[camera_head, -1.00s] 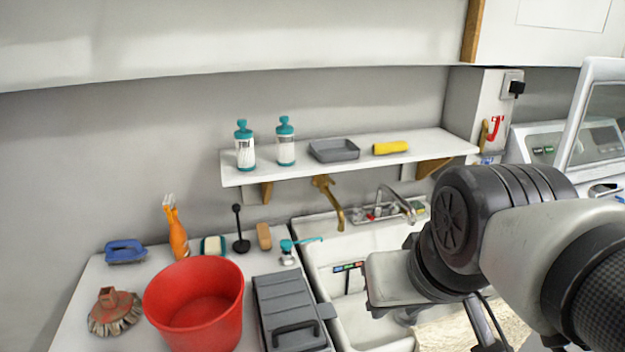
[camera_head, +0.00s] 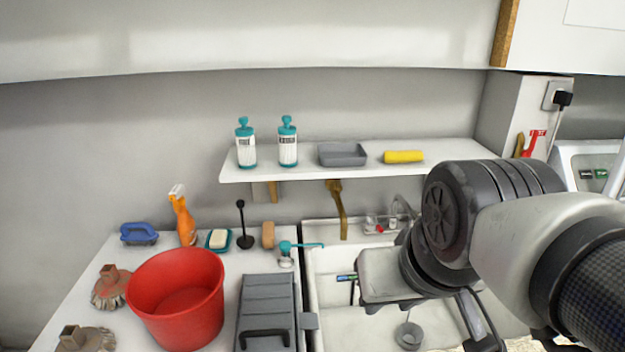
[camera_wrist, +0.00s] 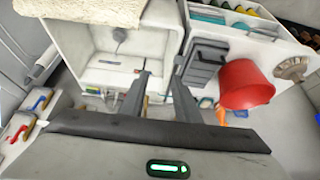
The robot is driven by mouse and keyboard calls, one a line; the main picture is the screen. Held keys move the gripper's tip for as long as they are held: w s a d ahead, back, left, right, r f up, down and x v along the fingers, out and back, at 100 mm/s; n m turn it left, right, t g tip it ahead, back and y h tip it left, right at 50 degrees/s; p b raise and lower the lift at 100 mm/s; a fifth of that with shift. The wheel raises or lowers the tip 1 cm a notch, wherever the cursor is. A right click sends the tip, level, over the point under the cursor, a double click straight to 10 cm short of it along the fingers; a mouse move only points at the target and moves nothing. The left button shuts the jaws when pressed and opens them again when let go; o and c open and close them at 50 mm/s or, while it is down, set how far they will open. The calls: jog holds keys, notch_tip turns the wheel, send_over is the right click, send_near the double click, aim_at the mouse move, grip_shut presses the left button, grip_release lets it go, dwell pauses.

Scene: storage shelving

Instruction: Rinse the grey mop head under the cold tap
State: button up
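Two mop heads with blocky sockets lie on the left counter in the head view: a reddish-brown one (camera_head: 110,287) and a greyer one (camera_head: 85,339), cut by the bottom edge. One mop head (camera_wrist: 292,68) shows at the right of the wrist view. A brass tap (camera_head: 341,212) hangs over the back of the white sink (camera_head: 325,262). A chrome tap (camera_head: 401,212) beside it is partly hidden by my arm. I cannot tell which is cold. My gripper (camera_wrist: 164,70) is open and empty, its fingers apart, over the sink area and away from the mop heads.
A red bucket (camera_head: 178,300) and a grey toolbox (camera_head: 266,306) stand between the mop heads and the sink. A spray bottle (camera_head: 183,218), soap dish (camera_head: 218,240) and black plunger-like tool (camera_head: 243,228) line the back. A shelf (camera_head: 360,160) overhangs the sink.

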aim_at(381, 229)
jog(key=w+d+f+n+t+h+p, duration=0.1)
jog(key=w+d+f+n, duration=0.15)
jog(key=w, duration=0.95)
jog(key=w+d+f+n+t+p, duration=0.1)
jog(key=w+d+f+p, duration=0.15)
jog(key=w, duration=0.95)
jog(key=w+d+f+t+y+p, duration=0.3)
jog(key=w+f+t+y, duration=0.15)
jog(key=w+f, duration=1.15)
jog(key=s+d+f+m+t+h, duration=0.4)
jog(key=d+f+m+t+h, duration=0.1)
jog(key=d+f+m+t, duration=0.15)
jog(key=shift+g+y, duration=0.25)
jog(key=shift+g, duration=0.05)
jog(key=w, duration=0.8)
jog(key=w+d+r, duration=0.1)
jog(key=w, duration=0.3)
jog(key=shift+w, duration=0.15)
grip_shut()
